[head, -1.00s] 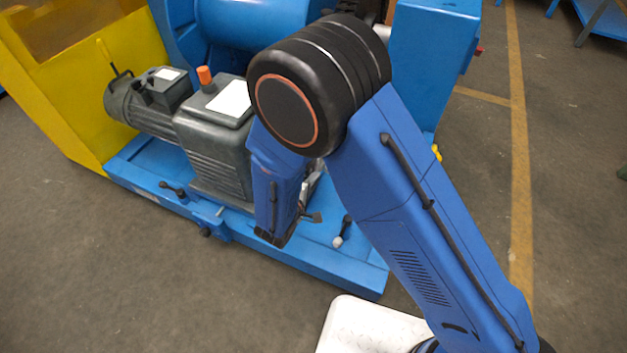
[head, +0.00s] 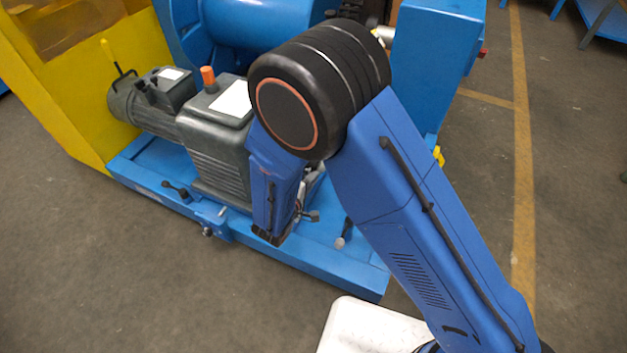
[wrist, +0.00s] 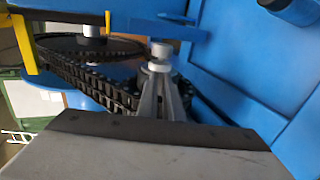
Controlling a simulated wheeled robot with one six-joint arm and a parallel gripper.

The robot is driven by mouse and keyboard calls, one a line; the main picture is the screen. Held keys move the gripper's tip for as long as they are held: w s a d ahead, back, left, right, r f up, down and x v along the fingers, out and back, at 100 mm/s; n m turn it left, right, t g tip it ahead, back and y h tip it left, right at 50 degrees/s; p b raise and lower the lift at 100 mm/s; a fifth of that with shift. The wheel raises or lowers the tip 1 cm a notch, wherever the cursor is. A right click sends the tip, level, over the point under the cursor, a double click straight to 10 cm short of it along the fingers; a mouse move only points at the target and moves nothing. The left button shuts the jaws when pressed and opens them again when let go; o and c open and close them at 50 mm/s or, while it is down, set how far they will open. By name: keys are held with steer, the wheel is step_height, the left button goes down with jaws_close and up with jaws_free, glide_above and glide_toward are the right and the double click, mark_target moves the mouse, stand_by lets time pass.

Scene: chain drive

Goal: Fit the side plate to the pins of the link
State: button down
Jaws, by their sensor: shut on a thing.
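In the wrist view, my gripper (wrist: 163,80) reaches forward as narrow grey fingers, close together, in front of the small sprocket and chain. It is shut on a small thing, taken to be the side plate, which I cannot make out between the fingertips. The dark roller chain (wrist: 95,80) runs from the large sprocket (wrist: 85,45) at left toward the small sprocket (wrist: 183,88) behind the fingers. The link's pins are too small or hidden to tell. In the head view, my arm hides the fingertips and the chain.
A grey motor and gearbox (head: 215,150) stand on the blue machine base (head: 330,265), beside a yellow guard (head: 75,85). A blue housing wall (wrist: 245,60) is close on the right of the fingers. A yellow bar (wrist: 24,45) hangs at left. Floor in front is clear.

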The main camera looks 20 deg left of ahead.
steer(key=shift+a, duration=0.55)
steer(key=c, duration=1.8)
jaws_free()
steer(key=shift+c, duration=0.2)
steer(key=v, duration=1.7)
steer(key=shift+s, duration=0.1)
